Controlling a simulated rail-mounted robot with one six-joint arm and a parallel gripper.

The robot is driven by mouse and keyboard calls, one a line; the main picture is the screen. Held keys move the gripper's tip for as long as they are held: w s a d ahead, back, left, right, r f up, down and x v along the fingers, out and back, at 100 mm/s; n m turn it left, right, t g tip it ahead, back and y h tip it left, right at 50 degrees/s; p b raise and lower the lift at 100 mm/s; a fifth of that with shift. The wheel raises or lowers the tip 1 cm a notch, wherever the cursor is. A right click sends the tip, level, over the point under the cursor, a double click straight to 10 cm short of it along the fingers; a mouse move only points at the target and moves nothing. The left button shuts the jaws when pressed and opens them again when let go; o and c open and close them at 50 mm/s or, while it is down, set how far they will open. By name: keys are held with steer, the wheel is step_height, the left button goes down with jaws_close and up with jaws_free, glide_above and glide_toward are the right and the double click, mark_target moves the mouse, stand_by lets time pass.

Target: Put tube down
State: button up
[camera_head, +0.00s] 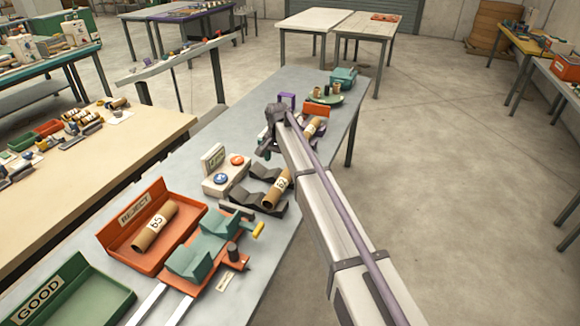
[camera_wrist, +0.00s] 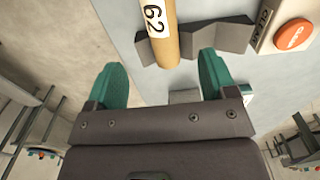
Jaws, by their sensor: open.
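A brown cardboard tube with a white label reading 62 (camera_head: 277,188) lies in a dark grey notched rest (camera_head: 256,198) on the grey table. In the wrist view the tube (camera_wrist: 172,48) sits in the rest's notch (camera_wrist: 222,37). My gripper (camera_head: 267,152) is over the table behind the rest. Its two teal fingers are spread in the wrist view (camera_wrist: 168,80), with nothing between them. The tube's near end lies ahead, in line with the gap, apart from both fingers.
A red REJECT tray (camera_head: 121,224) holds another tube (camera_head: 155,226). A green GOOD tray (camera_head: 100,290) looks empty. A teal notched fixture (camera_head: 190,262) stands beside them. A button box (camera_head: 218,187) is left of the rest. Another tube (camera_head: 312,127) lies farther back near my arm.

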steer(key=shift+f, duration=0.1)
steer(key=s+d+n, duration=0.1)
steer(key=s+d, duration=0.7)
steer(key=s, duration=0.4)
steer(key=s+d+n, duration=0.1)
steer(key=s+d, duration=0.7)
steer(key=s, duration=0.5)
steer(key=s+d+n, duration=0.2)
steer(key=s+d, duration=0.6)
steer(key=s, duration=0.4)
steer(key=shift+s, duration=0.4)
